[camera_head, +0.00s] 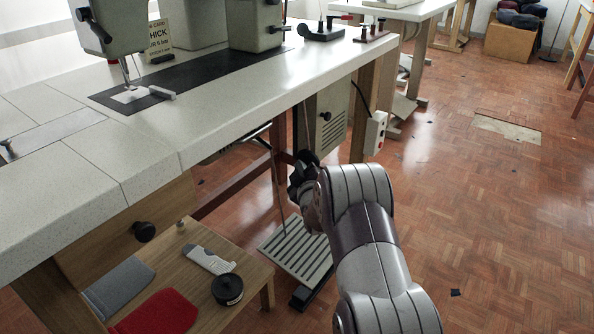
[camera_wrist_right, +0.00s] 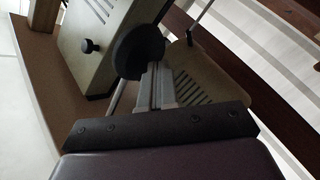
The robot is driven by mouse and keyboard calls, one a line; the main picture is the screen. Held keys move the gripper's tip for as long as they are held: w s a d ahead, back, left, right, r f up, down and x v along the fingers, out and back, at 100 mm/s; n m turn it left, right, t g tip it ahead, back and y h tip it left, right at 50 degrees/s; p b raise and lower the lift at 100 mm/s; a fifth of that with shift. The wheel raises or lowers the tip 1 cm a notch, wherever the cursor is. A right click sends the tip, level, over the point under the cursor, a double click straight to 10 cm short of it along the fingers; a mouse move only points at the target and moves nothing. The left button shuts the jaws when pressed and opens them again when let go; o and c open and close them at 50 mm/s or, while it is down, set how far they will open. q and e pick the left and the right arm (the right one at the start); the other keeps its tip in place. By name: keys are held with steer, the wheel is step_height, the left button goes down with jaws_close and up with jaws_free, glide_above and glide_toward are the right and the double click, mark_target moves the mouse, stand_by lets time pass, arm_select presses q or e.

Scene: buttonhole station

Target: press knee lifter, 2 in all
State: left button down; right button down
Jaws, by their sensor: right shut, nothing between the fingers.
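The knee lifter shows as a dark round pad (camera_wrist_right: 140,48) in the right wrist view, under the sewing table. In the head view it is hard to tell apart from the dark gripper in front of it. My right gripper (camera_head: 303,172) reaches under the table's front edge. Its grey fingers (camera_wrist_right: 157,82) are shut with nothing between them, and their tips are at the lower edge of the pad. I cannot tell whether they touch or press it. My left gripper is not in view.
The white tabletop (camera_head: 225,105) with the sewing machine (camera_head: 255,22) is above. A motor box (camera_head: 328,113) and a switch box (camera_head: 375,132) hang beneath. A slatted treadle (camera_head: 296,248) is below. A low wooden bench (camera_head: 190,248) is at lower left. Floor at right is open.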

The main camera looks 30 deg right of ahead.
steer(key=shift+d, duration=0.15)
stand_by(0.6)
steer(key=shift+s+a+p, duration=0.15)
steer(key=shift+s+a, duration=0.2)
steer(key=shift+a, duration=0.5)
steer(key=shift+s+a+p, duration=0.2)
steer(key=shift+s+a, duration=0.1)
steer(key=shift+a, duration=0.5)
steer(key=shift+s+a+p, duration=0.15)
steer(key=shift+s+a, duration=0.2)
steer(key=shift+a, duration=0.5)
steer(key=shift+a, duration=0.1)
steer(key=a, duration=0.1)
steer(key=s+a, duration=0.1)
steer(key=a, duration=0.1)
steer(key=s+a+p, duration=0.1)
steer(key=shift+a+r, duration=0.1)
steer(key=shift+a, duration=0.1)
